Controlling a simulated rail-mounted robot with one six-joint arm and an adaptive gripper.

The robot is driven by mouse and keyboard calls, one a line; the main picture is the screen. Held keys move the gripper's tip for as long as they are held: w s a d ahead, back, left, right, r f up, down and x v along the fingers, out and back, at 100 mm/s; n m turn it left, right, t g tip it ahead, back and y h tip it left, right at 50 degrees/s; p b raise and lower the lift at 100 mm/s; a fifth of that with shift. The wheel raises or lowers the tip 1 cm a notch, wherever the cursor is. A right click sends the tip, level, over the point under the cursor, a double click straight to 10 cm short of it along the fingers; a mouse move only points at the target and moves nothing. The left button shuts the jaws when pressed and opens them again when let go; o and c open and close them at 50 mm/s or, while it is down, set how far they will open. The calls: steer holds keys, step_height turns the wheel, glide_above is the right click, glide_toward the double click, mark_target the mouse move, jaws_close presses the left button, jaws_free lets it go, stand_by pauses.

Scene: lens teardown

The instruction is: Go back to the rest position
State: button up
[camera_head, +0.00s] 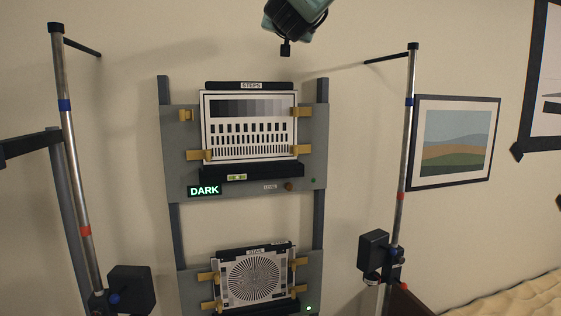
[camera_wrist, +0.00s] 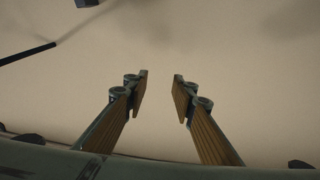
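My gripper (camera_wrist: 160,92) shows in the wrist view with its two fingers apart and nothing between them. A plain beige wall lies beyond the fingertips. In the head view, part of my arm shows at the top centre, above the upper chart board; the fingers cannot be made out there. The upper board (camera_head: 175,150) holds a STEPS chart (camera_head: 249,127) in yellow clips, with a lit DARK sign (camera_head: 205,190). The lower board (camera_head: 314,270) holds a round star chart (camera_head: 253,277), slightly tilted, in yellow clips.
Metal posts stand at left (camera_head: 73,160) and right (camera_head: 407,140), each with a dark lamp box low down. Thin dark rods stick out near their tops. A framed landscape (camera_head: 455,142) hangs at right. The wall around my arm is clear.

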steer(key=s+d+f+n+g+b, duration=0.1)
steer(key=s+d+f+g+b, duration=0.2)
steer(key=s+f, duration=1.8)
steer(key=s+d+f+n+g+b, duration=0.1)
steer(key=s+d+f+g+b, duration=0.2)
steer(key=s+f, duration=1.8)
steer(key=s+d+f+n+g+b, duration=0.1)
steer(key=s+d+f+g+b, duration=0.3)
steer(key=s+d+f+g, duration=0.6)
steer(key=s+d+f, duration=0.3)
steer(key=s+f, duration=0.9)
steer(key=s, duration=0.1)
steer(key=shift+w+d+r, duration=0.1)
steer(key=shift+w+d, duration=0.05)
